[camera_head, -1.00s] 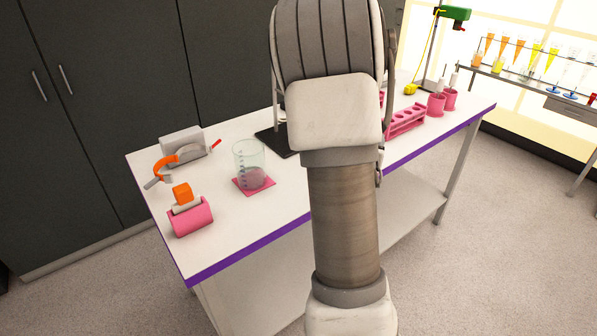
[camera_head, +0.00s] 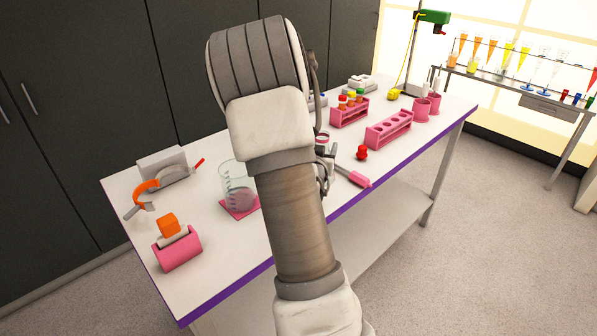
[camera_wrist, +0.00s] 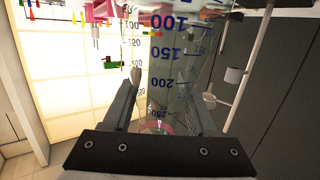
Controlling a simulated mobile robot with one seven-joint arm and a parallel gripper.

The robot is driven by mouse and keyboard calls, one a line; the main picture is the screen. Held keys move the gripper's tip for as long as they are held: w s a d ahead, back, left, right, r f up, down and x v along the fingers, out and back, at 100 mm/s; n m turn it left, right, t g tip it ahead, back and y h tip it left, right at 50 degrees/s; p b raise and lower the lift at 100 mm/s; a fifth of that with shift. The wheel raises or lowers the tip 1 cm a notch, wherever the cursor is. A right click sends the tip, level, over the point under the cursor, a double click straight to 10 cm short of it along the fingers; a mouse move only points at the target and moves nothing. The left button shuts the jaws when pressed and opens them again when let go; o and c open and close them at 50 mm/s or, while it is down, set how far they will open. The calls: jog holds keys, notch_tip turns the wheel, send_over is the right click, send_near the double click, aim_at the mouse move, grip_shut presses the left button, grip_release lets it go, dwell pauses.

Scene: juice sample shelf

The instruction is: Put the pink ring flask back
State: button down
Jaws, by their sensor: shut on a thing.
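My gripper (camera_wrist: 162,88) is shut on a clear glass flask (camera_wrist: 168,52) with blue volume marks, seen between the fingers in the wrist view. A pink ring (camera_wrist: 157,127) shows on the flask near the gripper's palm. In the head view my arm hides most of the gripper and the held flask, so I cannot tell their height above the table from there.
The white table (camera_head: 215,265) has a glass beaker (camera_head: 238,188) on a pink mat, an orange clamp (camera_head: 146,192) and a pink holder (camera_head: 178,251). A pink rack (camera_head: 389,130), a tube rack (camera_head: 350,113), a red stopper (camera_head: 361,153) and pink cups (camera_head: 421,109) stand farther right.

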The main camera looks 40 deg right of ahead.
jog(key=shift+w+a+f, duration=0.6)
jog(key=shift+w+f, duration=0.35)
jog(key=shift+f, duration=0.4)
jog(key=shift+w+a+f, duration=0.55)
jog(key=shift+w+f, duration=0.35)
jog(key=shift+f, duration=0.4)
jog(key=shift+w+a+f, duration=0.6)
jog(key=shift+w+f, duration=0.35)
jog(key=shift+f, duration=0.4)
jog(key=shift+f, duration=0.2)
jog(key=shift+c, duration=1)
grip_release()
jog(key=shift+r, duration=0.1)
jog(key=shift+r+p, duration=0.2)
jog(key=shift+p, duration=0.1)
jog(key=b+v, duration=0.1)
jog(key=v, duration=1.1)
jog(key=shift+f, duration=0.1)
